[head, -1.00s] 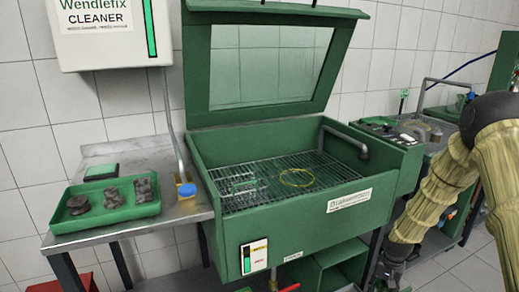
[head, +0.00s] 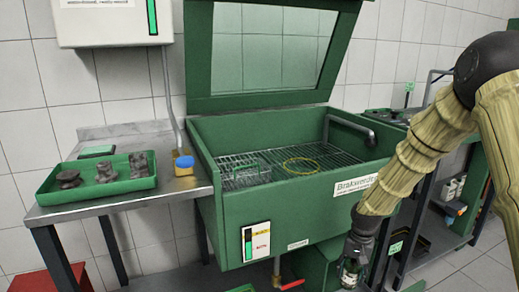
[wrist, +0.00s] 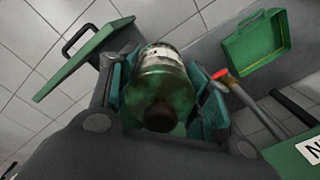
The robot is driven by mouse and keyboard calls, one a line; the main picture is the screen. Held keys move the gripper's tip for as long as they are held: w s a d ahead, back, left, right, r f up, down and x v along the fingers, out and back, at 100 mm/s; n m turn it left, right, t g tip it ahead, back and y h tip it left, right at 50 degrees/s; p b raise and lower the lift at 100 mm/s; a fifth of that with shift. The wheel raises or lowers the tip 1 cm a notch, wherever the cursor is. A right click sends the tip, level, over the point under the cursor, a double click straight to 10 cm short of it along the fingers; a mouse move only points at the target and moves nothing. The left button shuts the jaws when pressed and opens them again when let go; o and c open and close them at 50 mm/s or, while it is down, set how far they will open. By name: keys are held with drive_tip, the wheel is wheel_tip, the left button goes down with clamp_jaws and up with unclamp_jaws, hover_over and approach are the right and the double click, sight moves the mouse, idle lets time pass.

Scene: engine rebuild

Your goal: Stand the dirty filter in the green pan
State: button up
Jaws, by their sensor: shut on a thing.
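My gripper (head: 356,258) hangs low in front of the green wash cabinet. It is shut on a clear, green-tinted cylinder (wrist: 158,82) with a pale label and a dark knob at one end. This seems to be the filter, and it also shows small in the head view (head: 350,277). In the wrist view one finger is on each side of it. A shallow green pan (wrist: 235,53) lies at the upper right of the wrist view, apart from the gripper. Another green tray (head: 110,192) on the left table holds three dark, grimy parts.
The wash cabinet (head: 300,215) has its lid up, with a wire basket and yellow ring on its grate. The steel table (head: 190,200) has a blue-capped container (head: 184,165). A red-handled valve (head: 291,284) sticks out below the cabinet. Shelving (head: 450,195) stands at right.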

drive_tip(key=s+a+n+b, duration=0.2)
drive_tip(key=s+a+b, duration=0.1)
drive_tip(key=a+b, duration=0.75)
drive_tip(key=s+r+n+p, duration=0.2)
drive_tip(key=r+p, duration=0.7)
drive_tip(key=p, duration=1)
drive_tip(key=s+r+n+p, duration=0.1)
drive_tip(key=s+r+p, duration=0.6)
drive_tip(key=p, duration=1.2)
wheel_tip(320, 180, up, 2)
drive_tip(key=shift+s+a+r+n, duration=0.1)
drive_tip(key=shift+s+a+n, duration=0.1)
drive_tip(key=shift+a+n, duration=0.2)
drive_tip(key=shift+a, duration=0.15)
